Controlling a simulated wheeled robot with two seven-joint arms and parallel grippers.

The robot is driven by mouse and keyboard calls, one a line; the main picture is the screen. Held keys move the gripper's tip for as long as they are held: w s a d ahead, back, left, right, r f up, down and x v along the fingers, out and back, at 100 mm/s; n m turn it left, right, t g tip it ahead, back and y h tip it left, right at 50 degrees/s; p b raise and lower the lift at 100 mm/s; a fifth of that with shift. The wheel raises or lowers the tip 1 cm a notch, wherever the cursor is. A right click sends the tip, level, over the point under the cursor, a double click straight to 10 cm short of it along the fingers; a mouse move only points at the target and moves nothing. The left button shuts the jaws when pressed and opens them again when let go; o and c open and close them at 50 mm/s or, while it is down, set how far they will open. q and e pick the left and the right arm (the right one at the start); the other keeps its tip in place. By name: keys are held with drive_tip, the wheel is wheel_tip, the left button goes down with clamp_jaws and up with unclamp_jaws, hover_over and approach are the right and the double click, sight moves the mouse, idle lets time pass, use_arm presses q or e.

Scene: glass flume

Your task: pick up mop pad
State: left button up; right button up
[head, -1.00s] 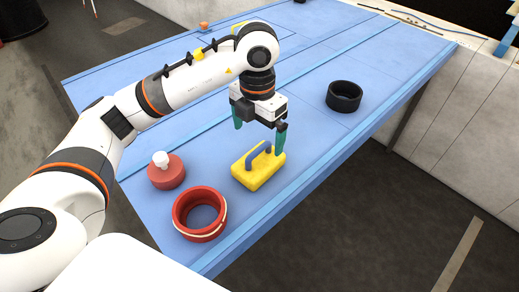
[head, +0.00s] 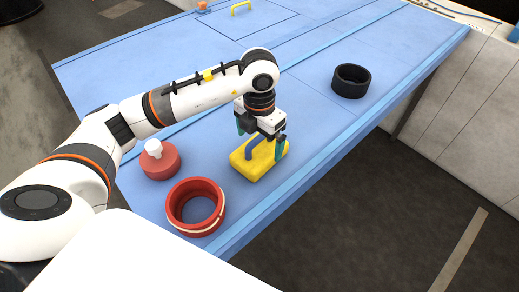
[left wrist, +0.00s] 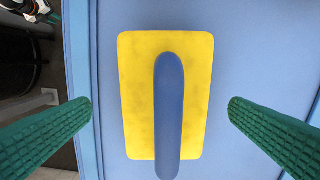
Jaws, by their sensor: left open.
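The mop pad (head: 247,168) is a yellow block with a blue arched handle, lying on the blue table near its front edge. In the left wrist view the yellow pad (left wrist: 137,105) is centred, with its handle running lengthwise toward the bottom. My left gripper (head: 260,142) is just above the pad in the head view, pointing down. Its green fingers (left wrist: 160,115) stand wide apart on either side of the pad, with nothing between them gripped. The fingers and wrist hide part of the pad's far end in the head view. My right gripper is not in view.
A red ring with a pale band (head: 170,210) and a red round pot with a white knob (head: 160,165) stand left of the pad. A black ring (head: 351,88) stands farther right. The blue table (head: 310,120) is clear between the pad and the black ring.

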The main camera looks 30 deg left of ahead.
sight(259, 148)
use_arm(q)
drive_tip(key=f, duration=0.1)
drive_tip(key=f+p, duration=0.1)
drive_tip(key=f, duration=0.1)
drive_tip(key=f+p, duration=0.1)
drive_tip(key=shift+w+a+f, duration=0.15)
drive_tip(key=shift+w+f, duration=0.1)
drive_tip(key=shift+w, duration=0.1)
drive_tip(key=shift+f, duration=0.3)
drive_tip(key=shift+c, duration=0.6)
drive_tip(key=c, duration=0.8)
